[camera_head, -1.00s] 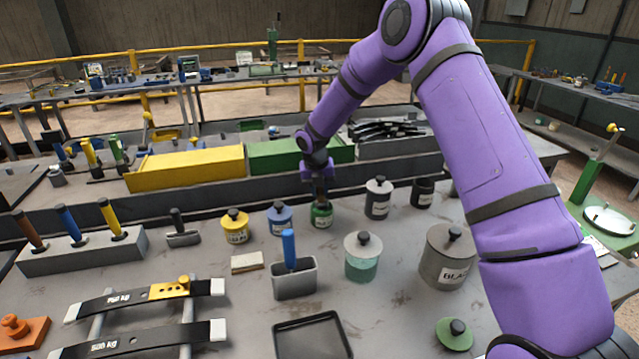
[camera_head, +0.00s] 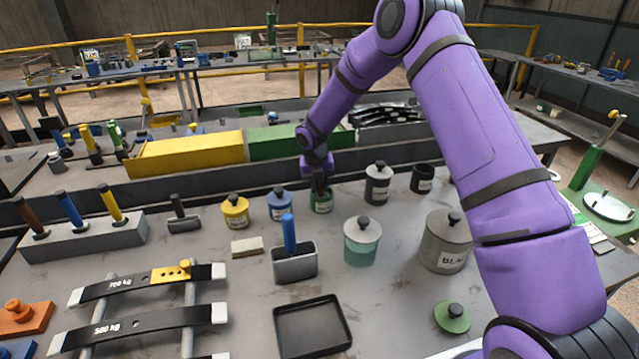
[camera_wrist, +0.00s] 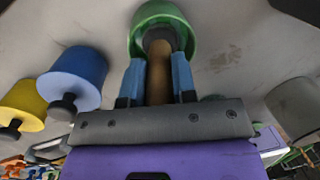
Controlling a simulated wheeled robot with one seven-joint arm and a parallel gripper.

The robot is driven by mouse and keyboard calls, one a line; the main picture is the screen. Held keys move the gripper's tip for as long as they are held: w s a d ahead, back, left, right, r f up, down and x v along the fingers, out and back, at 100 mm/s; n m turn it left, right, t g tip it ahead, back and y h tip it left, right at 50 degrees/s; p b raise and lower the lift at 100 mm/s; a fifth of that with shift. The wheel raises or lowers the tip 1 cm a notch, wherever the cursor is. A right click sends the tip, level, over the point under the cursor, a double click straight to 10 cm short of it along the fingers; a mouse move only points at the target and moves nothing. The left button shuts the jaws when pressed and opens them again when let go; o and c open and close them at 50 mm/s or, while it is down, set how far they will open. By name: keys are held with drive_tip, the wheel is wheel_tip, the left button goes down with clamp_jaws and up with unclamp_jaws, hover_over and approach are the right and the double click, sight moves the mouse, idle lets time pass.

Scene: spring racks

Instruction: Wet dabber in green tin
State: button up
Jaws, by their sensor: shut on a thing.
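The green tin (camera_head: 321,204) stands upright on the bench, right of the blue tin, with its top open. My gripper (camera_head: 319,183) is directly above it and points down. In the wrist view, the gripper's blue fingers (camera_wrist: 158,83) are shut on the brown handle of the dabber (camera_wrist: 160,72). The dabber's dark lower end is inside the rim of the green tin (camera_wrist: 160,12). Its tip is hidden, so I cannot tell how deep it is or whether it touches the contents.
The blue tin (camera_head: 280,207) and yellow tin (camera_head: 235,213) stand left; a grey lidded tin (camera_head: 377,186) stands right. A glass jar (camera_head: 362,245) and a blue-handled tool in a grey holder (camera_head: 294,267) stand in front. A green lid (camera_head: 452,319) and an empty black tray (camera_head: 312,325) lie nearer.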

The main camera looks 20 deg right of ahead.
drive_tip(key=shift+r, duration=0.15)
idle(0.5)
drive_tip(key=shift+r, duration=2.5)
drive_tip(key=shift+r, duration=0.1)
drive_tip(key=shift+r, duration=1.9)
